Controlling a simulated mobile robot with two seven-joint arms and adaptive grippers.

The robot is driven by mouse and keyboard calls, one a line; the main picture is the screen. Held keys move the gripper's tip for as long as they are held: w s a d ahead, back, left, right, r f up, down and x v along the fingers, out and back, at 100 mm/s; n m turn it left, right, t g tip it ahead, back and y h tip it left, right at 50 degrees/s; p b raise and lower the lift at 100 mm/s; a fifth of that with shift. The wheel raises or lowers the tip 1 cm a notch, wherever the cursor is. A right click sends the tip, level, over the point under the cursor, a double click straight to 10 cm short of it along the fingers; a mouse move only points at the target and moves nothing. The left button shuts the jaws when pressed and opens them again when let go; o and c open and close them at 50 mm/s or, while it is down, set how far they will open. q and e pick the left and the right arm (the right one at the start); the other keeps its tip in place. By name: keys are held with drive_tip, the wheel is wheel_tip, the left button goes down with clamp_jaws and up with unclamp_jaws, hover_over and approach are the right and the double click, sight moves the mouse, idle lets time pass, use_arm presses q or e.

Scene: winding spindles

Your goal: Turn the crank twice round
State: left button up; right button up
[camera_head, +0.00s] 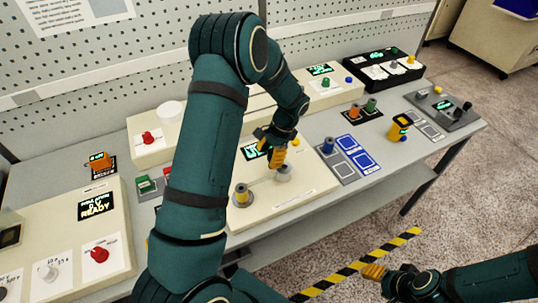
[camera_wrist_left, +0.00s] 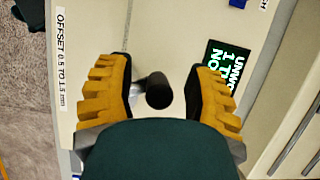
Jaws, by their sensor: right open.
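My left gripper (camera_head: 284,151) points down over the cream winding unit in the middle of the bench. In the left wrist view my left gripper (camera_wrist_left: 160,88) is open, with a dark round knob (camera_wrist_left: 158,91), apparently the crank's handle, between its fingers. A gap shows on each side of the knob. In the head view a pale grey cylinder (camera_head: 283,174) sits just below the gripper, and a grey-and-brass spindle (camera_head: 241,196) stands to its left. The crank's arm cannot be made out clearly. My right gripper (camera_head: 374,272) is open and empty, off the bench at lower right.
The unit's green-lettered display (camera_wrist_left: 229,68) lies beside the right finger. A blue-marked pad with a blue peg (camera_head: 328,146) is to the right. A cream panel with a red knob (camera_head: 99,254) stands at left. A pegboard wall runs behind. Floor is free in front.

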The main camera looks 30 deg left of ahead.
use_arm(q)
drive_tip(key=v, duration=1.2)
drive_tip(key=shift+s, duration=0.1)
